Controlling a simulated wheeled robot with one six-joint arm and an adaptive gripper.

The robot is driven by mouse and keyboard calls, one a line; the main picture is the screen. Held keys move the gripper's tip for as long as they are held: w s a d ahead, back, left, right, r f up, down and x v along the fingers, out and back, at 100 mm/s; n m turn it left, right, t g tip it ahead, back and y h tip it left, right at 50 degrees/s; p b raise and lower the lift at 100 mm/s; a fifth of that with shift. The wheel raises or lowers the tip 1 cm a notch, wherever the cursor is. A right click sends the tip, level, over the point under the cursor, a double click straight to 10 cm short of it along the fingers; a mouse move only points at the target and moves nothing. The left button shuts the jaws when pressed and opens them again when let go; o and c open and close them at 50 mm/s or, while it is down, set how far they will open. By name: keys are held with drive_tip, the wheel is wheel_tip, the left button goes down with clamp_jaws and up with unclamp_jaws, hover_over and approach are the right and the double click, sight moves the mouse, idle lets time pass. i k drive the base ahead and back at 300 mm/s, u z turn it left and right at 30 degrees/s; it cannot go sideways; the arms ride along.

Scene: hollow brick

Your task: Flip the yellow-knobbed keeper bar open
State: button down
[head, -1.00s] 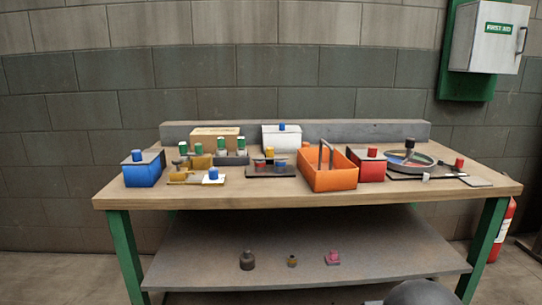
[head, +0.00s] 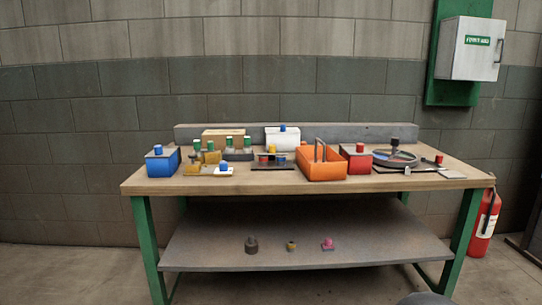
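A yellow knob (head: 272,149) stands at the back of a small dark board (head: 272,167) in the middle of the bench, behind a red knob and a blue knob. My gripper is not in view; only a dark rounded part, probably mine, shows at the bottom edge.
The wooden bench (head: 330,184) has green legs. An orange tote (head: 322,166), red box (head: 355,162), blue box (head: 162,163) and handwheel (head: 395,156) stand on it. A lower shelf (head: 370,243) holds small knobs. A fire extinguisher (head: 484,218) stands right. Floor at the left is clear.

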sight(272, 147)
drive_tip(key=z, duration=0.75)
drive_tip(key=i, duration=0.7)
drive_tip(key=u, duration=0.15)
